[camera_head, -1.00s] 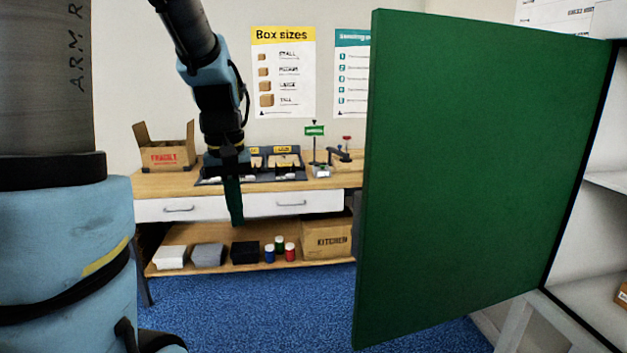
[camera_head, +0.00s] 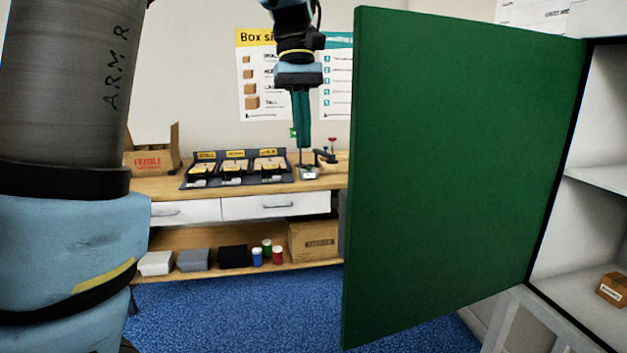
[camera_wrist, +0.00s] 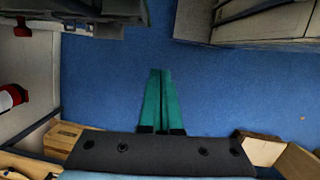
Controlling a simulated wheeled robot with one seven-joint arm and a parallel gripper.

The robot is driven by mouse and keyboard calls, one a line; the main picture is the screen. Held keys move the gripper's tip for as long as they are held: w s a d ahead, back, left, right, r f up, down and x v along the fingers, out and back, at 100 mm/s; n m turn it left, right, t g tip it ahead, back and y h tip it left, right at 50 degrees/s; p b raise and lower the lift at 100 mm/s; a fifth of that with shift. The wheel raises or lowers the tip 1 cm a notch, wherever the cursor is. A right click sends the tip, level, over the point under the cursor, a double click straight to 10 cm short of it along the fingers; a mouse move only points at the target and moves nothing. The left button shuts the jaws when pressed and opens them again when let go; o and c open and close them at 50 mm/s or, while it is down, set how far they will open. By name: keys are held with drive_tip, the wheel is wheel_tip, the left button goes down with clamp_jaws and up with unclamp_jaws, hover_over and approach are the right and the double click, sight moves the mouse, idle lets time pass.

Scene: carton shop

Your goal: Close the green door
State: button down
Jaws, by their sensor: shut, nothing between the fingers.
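The green door (camera_head: 455,180) stands wide open at the right of the head view. It is hinged on its right side to a white cabinet (camera_head: 590,240) whose shelves show beside it. My gripper (camera_head: 304,142) hangs pointing down to the left of the door's free edge, apart from it in the picture. Its green fingers are shut and empty. The wrist view shows the closed fingers (camera_wrist: 160,100) over blue floor. I cannot tell the depth between gripper and door.
A wooden workbench (camera_head: 165,187) with trays (camera_head: 235,168), a FRAGILE carton (camera_head: 150,160) and a lower shelf of boxes stands behind. A small carton (camera_head: 612,289) sits inside the cabinet. Blue floor (camera_head: 230,310) is clear in front of the bench.

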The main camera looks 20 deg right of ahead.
drive_tip(key=s+f+p, duration=0.1)
drive_tip(key=s+f, duration=0.5)
drive_tip(key=f, duration=0.1)
drive_tip(key=shift+f+p, duration=0.15)
drive_tip(key=shift+p, duration=0.2)
